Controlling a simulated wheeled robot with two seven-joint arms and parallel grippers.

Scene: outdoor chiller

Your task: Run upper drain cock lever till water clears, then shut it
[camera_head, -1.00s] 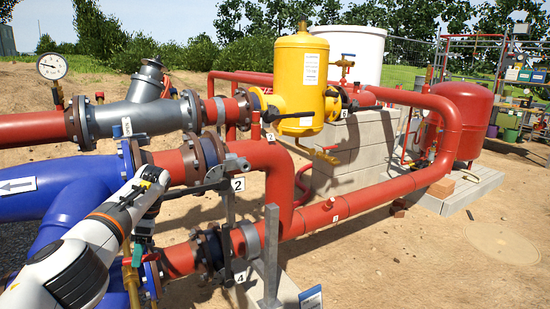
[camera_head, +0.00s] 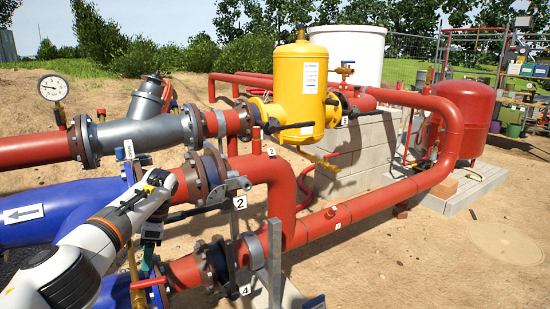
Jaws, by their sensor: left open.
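My left gripper (camera_head: 150,240) reaches in from the left, in front of the blue pipe, and points down. Its teal-tipped fingers are open and nothing shows between them. Just below the fingers is a red lever (camera_head: 148,284), beside a brass fitting (camera_head: 134,262) at the blue pipework. The gripper looks apart from this lever, though depth is hard to judge. I cannot tell whether this is the upper drain cock lever; the gripper and arm hide part of this area. No running water shows. My right gripper is not in view.
Red pipes (camera_head: 355,212) with black valve levers run right of the gripper. A grey upright post (camera_head: 274,262) stands ahead of them. A yellow vessel (camera_head: 303,92), a pressure gauge (camera_head: 53,88) and a red tank (camera_head: 466,112) stand farther back. Bare sandy ground lies at right.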

